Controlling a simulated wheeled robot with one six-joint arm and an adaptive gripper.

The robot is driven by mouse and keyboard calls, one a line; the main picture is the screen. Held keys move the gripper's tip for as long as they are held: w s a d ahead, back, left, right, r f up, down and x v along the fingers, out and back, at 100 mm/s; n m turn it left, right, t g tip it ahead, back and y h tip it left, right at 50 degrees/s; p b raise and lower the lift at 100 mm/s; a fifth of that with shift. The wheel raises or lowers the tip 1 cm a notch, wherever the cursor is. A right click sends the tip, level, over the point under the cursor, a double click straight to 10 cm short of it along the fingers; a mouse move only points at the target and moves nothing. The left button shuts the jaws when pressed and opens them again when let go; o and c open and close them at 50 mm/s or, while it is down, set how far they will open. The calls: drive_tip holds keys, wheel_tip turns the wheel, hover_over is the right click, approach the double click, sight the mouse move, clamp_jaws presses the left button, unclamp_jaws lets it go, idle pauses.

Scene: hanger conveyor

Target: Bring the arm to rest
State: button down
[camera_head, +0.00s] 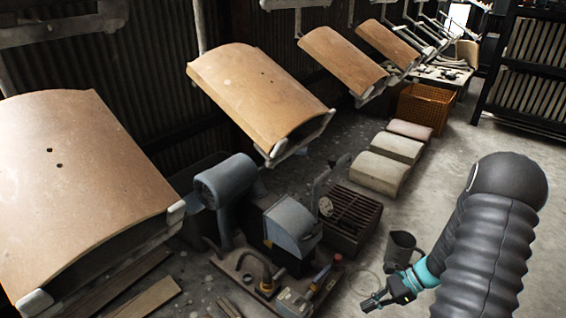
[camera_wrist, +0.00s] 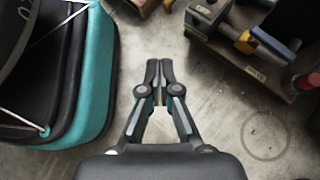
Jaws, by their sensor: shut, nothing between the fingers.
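My gripper (camera_head: 372,303) is at the lower right in the head view, at the end of my dark, ribbed arm. It hangs low over the concrete floor, to the right of a tool board. In the wrist view my gripper (camera_wrist: 160,64) is in the middle, its two black fingertips together with nothing between them. Bare floor shows around and beyond the fingers. A black and teal part of my own body fills the left of the wrist view.
Curved brown panels (camera_head: 262,88) hang in a row from the conveyor. The tool board (camera_head: 246,285) carries a grey machine (camera_head: 291,228) and tools. A dark bucket (camera_head: 401,248), a slatted crate (camera_head: 352,215), pale blocks (camera_head: 381,173) and an orange crate (camera_head: 424,108) stand behind. Floor (camera_head: 440,180) is clear at right.

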drive_tip(key=s+a+r+n+t+h+p, duration=0.2)
drive_tip(key=r+n, duration=0.4)
drive_tip(key=r, duration=0.7)
drive_tip(key=s+a+r+n+t+h+p, duration=0.2)
drive_tip(key=s+r+n, duration=0.4)
drive_tip(key=r, duration=0.8)
drive_tip(key=s+a+r+n+t+h+p, duration=0.3)
drive_tip(key=s+a+r+n+h, duration=0.1)
drive_tip(key=r, duration=1)
drive_tip(key=shift+s+r+n+h+p, duration=0.2)
drive_tip(key=shift+s+n+h+p, duration=0.15)
drive_tip(key=shift+s+n+h, duration=0.6)
